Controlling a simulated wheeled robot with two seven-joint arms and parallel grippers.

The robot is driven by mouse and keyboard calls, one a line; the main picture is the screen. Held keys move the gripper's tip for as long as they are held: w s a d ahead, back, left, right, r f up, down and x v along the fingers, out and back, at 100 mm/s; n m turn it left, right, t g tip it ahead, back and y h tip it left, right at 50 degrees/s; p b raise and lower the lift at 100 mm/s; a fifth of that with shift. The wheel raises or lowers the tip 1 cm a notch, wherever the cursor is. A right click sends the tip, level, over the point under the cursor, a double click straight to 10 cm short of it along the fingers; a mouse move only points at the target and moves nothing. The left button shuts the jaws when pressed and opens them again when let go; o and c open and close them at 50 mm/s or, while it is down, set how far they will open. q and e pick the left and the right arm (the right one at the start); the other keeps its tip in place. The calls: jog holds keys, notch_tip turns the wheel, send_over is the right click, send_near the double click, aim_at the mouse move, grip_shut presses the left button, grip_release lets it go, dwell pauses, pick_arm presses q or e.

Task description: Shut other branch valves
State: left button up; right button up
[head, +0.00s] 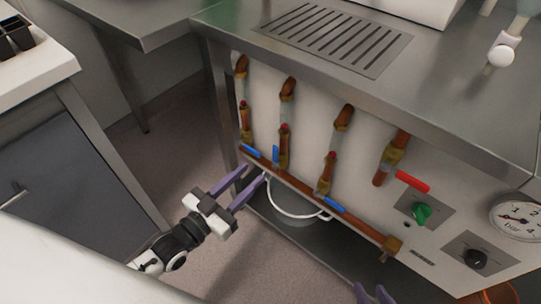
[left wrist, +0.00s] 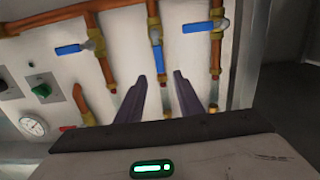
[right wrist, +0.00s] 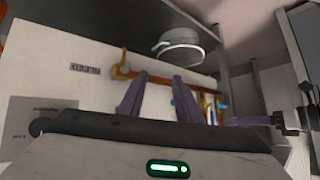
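Copper branch pipes with valves run down the white panel. In the head view the left blue handle (head: 250,150) lies crosswise to its branch, the middle blue handle (head: 275,155) stands in line with its branch, and the right blue handle (head: 335,205) lies crosswise. The left wrist view shows the middle handle (left wrist: 155,35) upright between the two crosswise ones (left wrist: 68,50) (left wrist: 196,27). My left gripper (head: 257,174) is open and empty, just below the left and middle valves, apart from them. My right gripper (head: 374,291) is open and empty at the bottom edge.
A red handle (head: 412,181) is on the rightmost pipe, near a green knob (head: 421,213), black knob (head: 476,258) and pressure gauge (head: 518,219). The steel worktop (head: 440,85) overhangs the panel.

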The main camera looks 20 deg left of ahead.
aim_at(274, 153)
pick_arm(q)
jog(key=b+x, duration=0.2)
jog(key=x, duration=0.7)
jog(key=shift+w, duration=0.1)
jog(key=shift+c, duration=0.3)
grip_shut()
